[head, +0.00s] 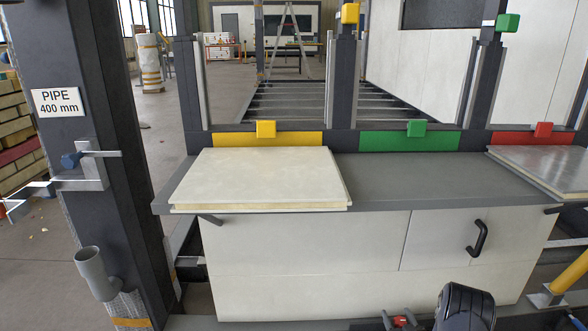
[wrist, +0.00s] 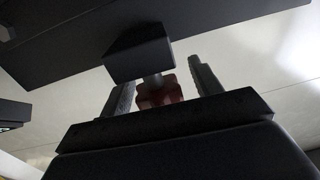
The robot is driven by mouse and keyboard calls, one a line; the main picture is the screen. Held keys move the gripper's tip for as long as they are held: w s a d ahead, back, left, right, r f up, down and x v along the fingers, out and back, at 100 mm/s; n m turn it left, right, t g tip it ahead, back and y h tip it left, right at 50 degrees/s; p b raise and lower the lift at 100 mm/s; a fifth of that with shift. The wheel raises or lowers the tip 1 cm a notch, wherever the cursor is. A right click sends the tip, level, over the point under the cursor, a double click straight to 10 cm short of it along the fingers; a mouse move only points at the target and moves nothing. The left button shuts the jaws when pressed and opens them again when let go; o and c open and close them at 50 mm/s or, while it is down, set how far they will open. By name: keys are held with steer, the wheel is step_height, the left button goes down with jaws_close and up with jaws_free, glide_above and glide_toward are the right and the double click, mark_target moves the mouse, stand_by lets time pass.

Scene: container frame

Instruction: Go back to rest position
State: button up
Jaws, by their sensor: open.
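My gripper (wrist: 160,76) shows in the wrist view as two grey fingers standing apart, so it is open. A dark red part (wrist: 160,96) shows between the fingers; I cannot tell whether it belongs to the gripper or lies behind it. The fingers point toward a pale panel surface. In the head view my gripper (head: 401,316) is small at the bottom edge, in front of the white cabinet (head: 300,260). A black rounded link of my arm (head: 465,306) stands to its right and is cut off by the frame.
A cream panel (head: 260,178) lies on the grey counter's left part; a silvery panel (head: 545,168) lies at its right end. The counter (head: 420,180) is bare between them. A black handle (head: 478,238) juts from the cabinet. A post with a pipe holder (head: 95,273) stands left.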

steer(key=shift+d+m+h, duration=0.15)
steer(key=shift+m+h, duration=0.75)
steer(key=shift+h, duration=0.5)
steer(key=shift+d+m+h, duration=0.1)
steer(key=shift+m+h, duration=0.8)
steer(key=shift+h, duration=0.5)
steer(key=shift+g, duration=0.3)
steer(key=shift+s+a, duration=0.1)
steer(key=shift+s, duration=0.6)
